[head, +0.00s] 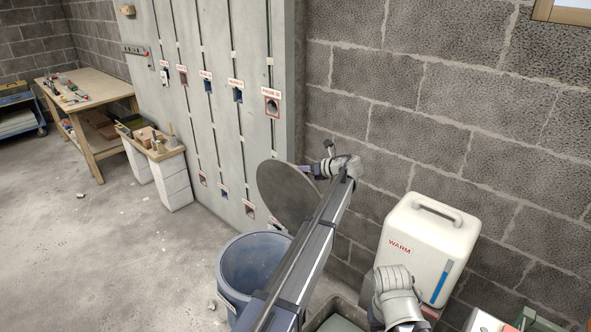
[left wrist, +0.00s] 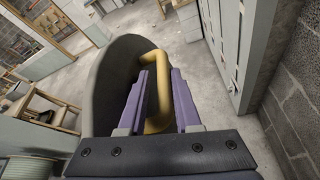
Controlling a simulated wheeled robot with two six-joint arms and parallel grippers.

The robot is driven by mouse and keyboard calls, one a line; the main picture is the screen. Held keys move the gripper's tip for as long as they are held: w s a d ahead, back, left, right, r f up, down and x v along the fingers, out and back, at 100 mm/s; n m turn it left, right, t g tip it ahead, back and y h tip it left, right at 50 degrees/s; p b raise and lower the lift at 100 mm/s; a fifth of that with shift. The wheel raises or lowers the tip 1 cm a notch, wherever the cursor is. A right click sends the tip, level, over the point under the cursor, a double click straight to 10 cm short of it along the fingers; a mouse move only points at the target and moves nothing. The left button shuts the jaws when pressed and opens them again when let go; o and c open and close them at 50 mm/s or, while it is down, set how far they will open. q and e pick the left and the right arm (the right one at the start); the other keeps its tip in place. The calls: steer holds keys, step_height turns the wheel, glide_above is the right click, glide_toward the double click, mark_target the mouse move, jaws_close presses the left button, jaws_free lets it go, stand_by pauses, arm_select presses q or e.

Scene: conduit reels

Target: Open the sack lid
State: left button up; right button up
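The lid (head: 285,192) is a round grey disc. It is tilted up steeply above the far rim of a round blue bin (head: 226,285), whose mouth is uncovered. In the left wrist view the lid (left wrist: 103,85) has a yellow handle (left wrist: 158,60). My left gripper (head: 314,171) is at the lid's right side in the head view. My arm hides part of the bin. Part of my right arm shows at the lower right, but its gripper does not.
A white container marked WARM (head: 425,240) stands right of the bin. A grey panel with slots (head: 222,100) and a block wall (head: 430,100) stand behind. A wooden workbench (head: 100,88) is at the far left. The floor (head: 110,250) left of the bin is mostly clear.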

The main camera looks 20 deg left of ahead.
arm_select(q)
steer(key=p+v, duration=0.2)
steer(key=v, duration=0.5)
steer(key=shift+d, duration=0.1)
steer(key=p+v, duration=0.3)
steer(key=v, duration=0.5)
steer(key=shift+w+d, duration=0.15)
steer(key=shift+d, duration=0.25)
stand_by(0.3)
steer(key=shift+r, duration=0.1)
